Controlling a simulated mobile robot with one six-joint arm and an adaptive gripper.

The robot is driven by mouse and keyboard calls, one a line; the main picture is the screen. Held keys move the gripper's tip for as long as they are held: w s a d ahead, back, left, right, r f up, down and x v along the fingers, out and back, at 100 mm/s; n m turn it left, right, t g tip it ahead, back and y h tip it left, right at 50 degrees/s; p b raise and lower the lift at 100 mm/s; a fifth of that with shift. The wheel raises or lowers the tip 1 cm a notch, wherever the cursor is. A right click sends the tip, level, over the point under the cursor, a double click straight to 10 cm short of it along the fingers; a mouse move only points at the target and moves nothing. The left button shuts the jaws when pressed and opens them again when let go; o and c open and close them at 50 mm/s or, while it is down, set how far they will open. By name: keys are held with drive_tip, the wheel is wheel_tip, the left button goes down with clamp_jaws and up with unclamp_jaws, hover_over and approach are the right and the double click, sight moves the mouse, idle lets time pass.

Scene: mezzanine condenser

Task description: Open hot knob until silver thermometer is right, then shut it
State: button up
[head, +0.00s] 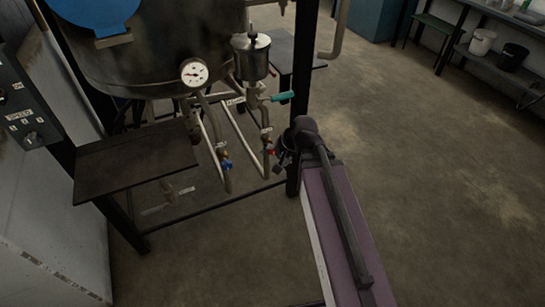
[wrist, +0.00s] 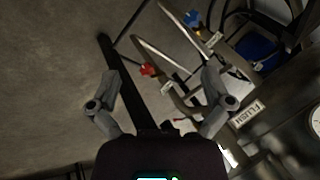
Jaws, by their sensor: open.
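The hot knob appears to be the red knob (head: 271,151) on the right pipe below the vessel; it also shows in the wrist view (wrist: 148,70). A blue knob (head: 227,164) sits on the pipe to its left. A silver-rimmed round dial thermometer (head: 194,73) with a white face is on the vessel front. Its needle is visible, but its reading is too small to tell. My gripper (head: 280,160) is just right of the red knob. In the wrist view my gripper (wrist: 161,74) is open, with the red knob seen between its fingers; contact cannot be told.
A green-handled lever (head: 282,96) is on piping above the red knob. A dark upright post (head: 305,50) stands close beside my arm. A dark shelf (head: 135,158) juts out at left, near a switch panel (head: 25,110). The floor at right is clear.

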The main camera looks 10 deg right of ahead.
drive_tip(key=w+d+f+m+t+b, duration=0.2)
drive_tip(key=w+f+m+t+b, duration=0.2)
drive_tip(key=f+m+b, duration=0.4)
drive_tip(key=w+d+f+m+t+b, duration=0.3)
drive_tip(key=w+f+m+t+b, duration=0.2)
drive_tip(key=b, duration=1.3)
drive_tip(key=w+d+f+m+t+b, duration=0.2)
drive_tip(key=w+f+m+t+b, duration=0.2)
drive_tip(key=f+m+b, duration=0.8)
drive_tip(key=shift+w+d+t+b, duration=0.35)
drive_tip(key=shift+w+b, duration=0.1)
drive_tip(key=shift+b, duration=0.65)
drive_tip(key=shift+w, duration=0.15)
drive_tip(key=shift+x, duration=6.8)
drive_tip(key=shift+a, duration=0.1)
drive_tip(key=c, duration=1.1)
